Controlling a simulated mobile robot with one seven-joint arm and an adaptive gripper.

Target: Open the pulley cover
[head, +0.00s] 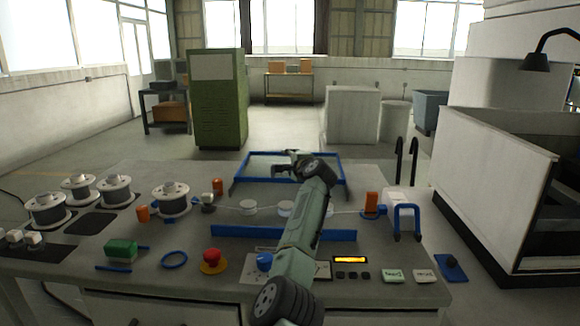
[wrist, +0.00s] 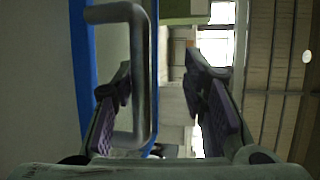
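The pulley cover (head: 243,156), a clear panel in a blue frame, appears raised behind the white pulleys (head: 248,207) on the bench; its exact tilt is hard to judge. In the wrist view its blue edge (wrist: 84,70) runs down the left, with a grey U-shaped handle (wrist: 140,75) standing off it. My gripper (head: 287,162) is at the cover's upper part. In the wrist view my gripper (wrist: 163,105) is open. One finger shows inside the handle's loop and the other stands apart to the right of the bar. My arm hides part of the pulley area.
Wire spools (head: 115,190) stand on the left of the bench (head: 150,236). A red stop button (head: 211,256), a blue knob (head: 264,261) and a lit display (head: 350,259) line its front. A blue bar (head: 240,232) lies before the pulleys. A white machine enclosure (head: 500,180) stands right.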

